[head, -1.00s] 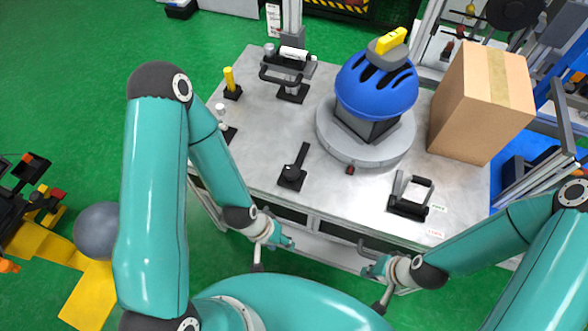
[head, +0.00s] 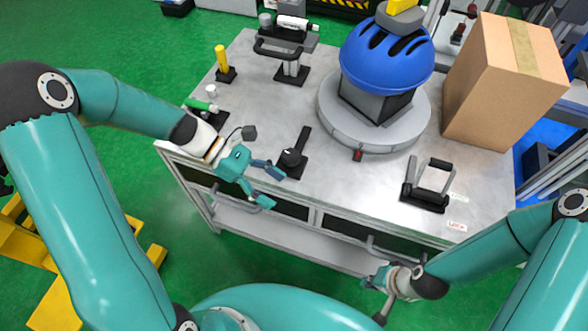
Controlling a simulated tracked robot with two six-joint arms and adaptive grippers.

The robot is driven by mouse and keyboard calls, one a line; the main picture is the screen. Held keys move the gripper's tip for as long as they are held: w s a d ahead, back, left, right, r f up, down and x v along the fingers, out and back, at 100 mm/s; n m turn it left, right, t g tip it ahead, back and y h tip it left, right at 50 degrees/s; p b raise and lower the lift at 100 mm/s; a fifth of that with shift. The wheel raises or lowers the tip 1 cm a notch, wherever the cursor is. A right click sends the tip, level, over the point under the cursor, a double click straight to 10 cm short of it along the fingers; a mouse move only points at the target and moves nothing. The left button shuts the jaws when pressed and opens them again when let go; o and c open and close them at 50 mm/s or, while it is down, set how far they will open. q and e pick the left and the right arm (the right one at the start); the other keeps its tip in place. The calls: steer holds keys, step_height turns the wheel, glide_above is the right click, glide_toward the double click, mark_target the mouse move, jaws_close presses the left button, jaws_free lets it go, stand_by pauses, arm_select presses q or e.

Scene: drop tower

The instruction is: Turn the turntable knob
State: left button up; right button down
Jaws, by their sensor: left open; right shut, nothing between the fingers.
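A black knob with a long lever handle (head: 297,150) stands on a black base plate on the table, left of the round grey turntable (head: 365,139). The turntable carries a blue helmet (head: 385,60) on a dark block. A small red piece (head: 357,155) sits at the turntable's front edge. My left gripper (head: 267,186) is open and empty, just left of and in front of the knob, its fingers pointing right towards the knob's base. Contact with the base cannot be told. My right gripper (head: 370,279) is shut and empty, low in front of the table's front edge.
A cardboard box (head: 500,85) stands right of the turntable. A black bracket with a grey handle (head: 427,186) is at the front right. A yellow post (head: 222,62) and a clamp stand (head: 292,67) are at the back left.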

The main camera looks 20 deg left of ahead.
arm_select(q)
steer(key=w+a+r+n+t+h+b, duration=0.1)
steer(key=w+a+r+n+t+b, duration=0.1)
steer(key=w+a+t+b, duration=0.35)
steer(key=n+t+b, duration=0.1)
steer(key=t+b, duration=0.1)
steer(key=b, duration=0.6)
glide_toward(287, 155)
steer(key=shift+g+y, duration=0.25)
steer(key=shift+y, duration=0.15)
steer(key=b+x, duration=0.1)
steer(key=x, duration=0.2)
steer(key=b+x, duration=0.1)
steer(key=x, duration=0.3)
steer(key=b+x, duration=0.1)
steer(key=x, duration=0.3)
steer(key=shift+w+d+r, duration=0.15)
steer(key=shift+r, duration=0.25)
arm_select(e)
step_height(287, 155, down, 19)
